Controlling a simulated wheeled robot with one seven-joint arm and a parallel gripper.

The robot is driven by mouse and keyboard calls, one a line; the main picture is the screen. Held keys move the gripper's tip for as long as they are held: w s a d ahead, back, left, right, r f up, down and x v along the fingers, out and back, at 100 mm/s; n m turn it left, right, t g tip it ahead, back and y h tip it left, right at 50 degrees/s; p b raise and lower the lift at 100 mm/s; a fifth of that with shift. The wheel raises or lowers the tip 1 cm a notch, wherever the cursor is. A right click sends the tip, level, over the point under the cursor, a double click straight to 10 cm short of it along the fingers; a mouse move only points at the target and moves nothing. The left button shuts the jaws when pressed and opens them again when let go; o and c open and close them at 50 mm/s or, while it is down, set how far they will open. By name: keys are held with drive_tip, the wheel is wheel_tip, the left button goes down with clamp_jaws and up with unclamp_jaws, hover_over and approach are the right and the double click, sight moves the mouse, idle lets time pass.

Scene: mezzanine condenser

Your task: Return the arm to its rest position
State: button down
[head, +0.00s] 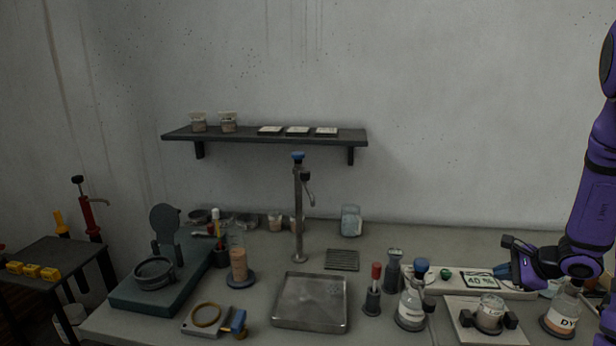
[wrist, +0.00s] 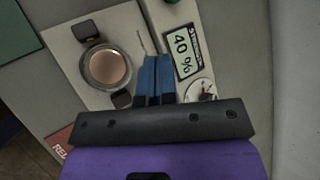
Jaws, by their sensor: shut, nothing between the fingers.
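My purple arm hangs down at the right edge of the head view, and its gripper (head: 505,272) points left over the right part of the bench. In the wrist view, the two blue fingers of my gripper (wrist: 157,78) are together with nothing between them. Below and ahead of them, a device with a display reading 40 % (head: 480,281) lies on the bench; the display also shows in the wrist view (wrist: 182,52). A jar in a clamp plate (head: 490,314) stands below the gripper, and it shows from above in the wrist view (wrist: 106,66).
A bottle labelled DY (head: 563,312) stands close under my wrist. A blue-stoppered flask (head: 411,306), a red-topped bottle (head: 373,290) and a metal tray (head: 310,303) stand further left. A tall tap (head: 299,215) rises mid-bench. A shelf (head: 265,138) is on the wall; the wall's right side is clear.

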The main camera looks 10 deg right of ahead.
drive_tip(key=s+a+r+n+g+y, duration=0.1)
drive_tip(key=s+a+r+n+g, duration=0.15)
drive_tip(key=a+r+n, duration=0.5)
drive_tip(key=s+a+r+n+g+y, duration=0.1)
drive_tip(key=s+a+r+n, duration=0.3)
drive_tip(key=a+r, duration=0.7)
drive_tip(key=s+a+r+n+h, duration=0.3)
drive_tip(key=s+r+n, duration=0.2)
drive_tip(key=s, duration=0.4)
drive_tip(key=s+a+r+n+h, duration=0.3)
drive_tip(key=s+r+n, duration=0.2)
drive_tip(key=s, duration=0.4)
drive_tip(key=shift+a, duration=0.3)
drive_tip(key=shift+s+t, duration=0.1)
drive_tip(key=shift+t, duration=0.15)
